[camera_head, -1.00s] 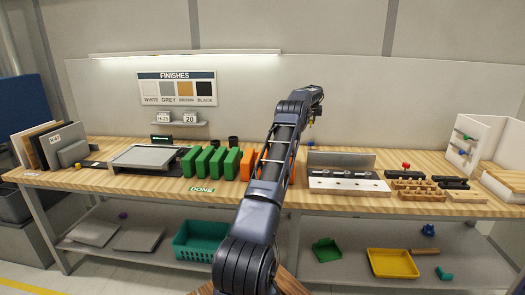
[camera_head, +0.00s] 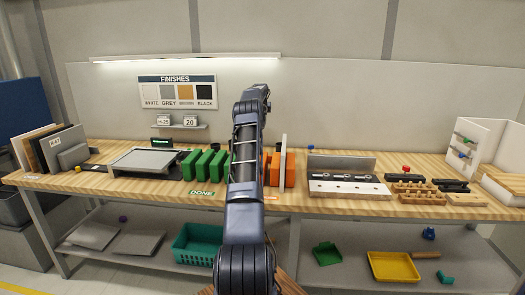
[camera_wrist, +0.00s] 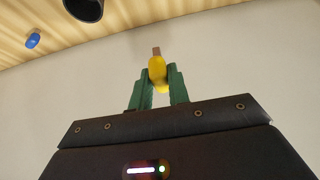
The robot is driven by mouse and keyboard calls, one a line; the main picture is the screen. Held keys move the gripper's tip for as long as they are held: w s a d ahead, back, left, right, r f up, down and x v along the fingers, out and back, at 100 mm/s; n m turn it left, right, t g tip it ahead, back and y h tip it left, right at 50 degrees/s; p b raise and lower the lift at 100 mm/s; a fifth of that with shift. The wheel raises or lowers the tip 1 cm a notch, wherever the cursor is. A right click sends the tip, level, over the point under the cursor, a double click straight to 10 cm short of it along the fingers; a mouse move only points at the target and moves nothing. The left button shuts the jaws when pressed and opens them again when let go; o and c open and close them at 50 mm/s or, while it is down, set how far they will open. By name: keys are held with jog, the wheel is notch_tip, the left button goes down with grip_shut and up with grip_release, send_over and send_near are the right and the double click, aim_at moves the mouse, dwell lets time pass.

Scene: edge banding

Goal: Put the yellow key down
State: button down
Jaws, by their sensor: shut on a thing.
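The yellow key (camera_wrist: 157,70) shows in the wrist view, with a yellow body and a brownish tip pointing away from the wrist. My gripper (camera_wrist: 158,83) has green fingers shut on the key, one on each side. The pale wall surface is behind them, and the key appears clear of the bench. In the head view my arm rises in front of the bench and hides the gripper and the key.
The wooden bench (camera_head: 235,196) carries green blocks (camera_head: 203,164) and orange blocks (camera_head: 289,168) beside my arm. A hole-marked fixture (camera_head: 347,187) stands at right. The wrist view shows a black cylinder (camera_wrist: 85,8) and a small blue object (camera_wrist: 33,40).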

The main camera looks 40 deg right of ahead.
notch_tip(320, 180, down, 19)
jog(key=shift+r, duration=0.1)
dwell(0.5)
jog(key=c, duration=1.3)
grip_release()
jog(key=shift+f, duration=0.2)
jog(key=shift+c, duration=0.2)
jog(key=shift+r, duration=0.1)
